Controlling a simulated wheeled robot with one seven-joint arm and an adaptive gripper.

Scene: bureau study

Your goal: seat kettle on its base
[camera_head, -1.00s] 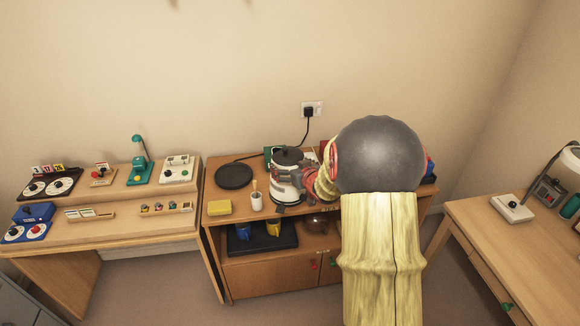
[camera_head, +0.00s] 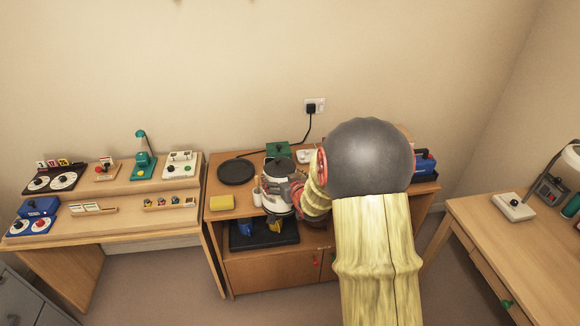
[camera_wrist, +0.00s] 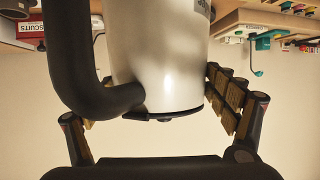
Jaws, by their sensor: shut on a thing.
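The white kettle (camera_head: 275,198) with a dark lid is at the front middle of the cabinet top, right of the round black base (camera_head: 236,172) and apart from it. My gripper (camera_head: 291,195) is at the kettle's right side, partly hidden by my arm. In the wrist view, my gripper (camera_wrist: 160,118) is shut on the white kettle body (camera_wrist: 160,60), with a finger on each side. The kettle's black handle (camera_wrist: 75,55) shows at the left. The head view does not show clearly whether the kettle's bottom touches the cabinet top.
A yellow sponge (camera_head: 222,203) lies in front of the base, and a small white cup (camera_head: 257,197) stands beside the kettle. A green box (camera_head: 279,149) is behind. My arm hides much of the cabinet's right side.

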